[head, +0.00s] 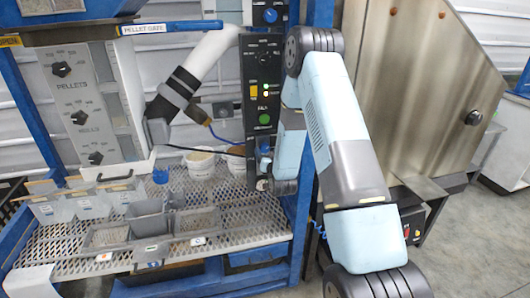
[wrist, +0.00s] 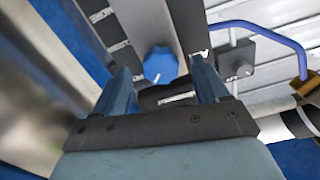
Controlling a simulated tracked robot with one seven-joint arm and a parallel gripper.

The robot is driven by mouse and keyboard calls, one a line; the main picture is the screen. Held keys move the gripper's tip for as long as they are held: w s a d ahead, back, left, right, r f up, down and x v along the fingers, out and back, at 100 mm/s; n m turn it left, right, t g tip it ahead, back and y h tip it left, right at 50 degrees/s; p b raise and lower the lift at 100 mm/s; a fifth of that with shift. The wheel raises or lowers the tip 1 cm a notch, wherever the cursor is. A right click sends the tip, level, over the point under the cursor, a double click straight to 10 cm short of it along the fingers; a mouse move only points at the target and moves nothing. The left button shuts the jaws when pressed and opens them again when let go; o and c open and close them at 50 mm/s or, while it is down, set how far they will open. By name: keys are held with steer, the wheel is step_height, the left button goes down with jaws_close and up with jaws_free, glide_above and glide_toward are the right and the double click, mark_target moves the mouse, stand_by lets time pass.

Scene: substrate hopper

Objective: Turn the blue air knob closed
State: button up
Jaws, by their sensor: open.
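The blue knob (wrist: 160,65) shows in the wrist view on a dark grey panel face with white markings around it. A small pale mark shows at its lower edge. My gripper (wrist: 161,74) is open, with one blue finger to each side of the knob in the picture. I cannot tell whether the fingers reach around it or stop short, and no contact is clear. In the head view my gripper (head: 264,163) is low at the black control panel (head: 256,90), where my arm hides much of the spot. Another blue knob (head: 270,15) sits above that panel.
A blue hose (wrist: 262,27) with a brass fitting curves close by on the right in the wrist view. White tubs (head: 200,165) and grey bins (head: 150,222) stand on the perforated shelf, left of my gripper. A steel hopper (head: 430,80) stands at the right.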

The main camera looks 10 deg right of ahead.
steer(key=shift+w, duration=0.95)
steer(key=shift+c, duration=0.5)
steer(key=c, duration=0.9)
steer(key=shift+a, duration=0.2)
steer(key=shift+c, duration=0.3)
steer(key=shift+d, duration=0.1)
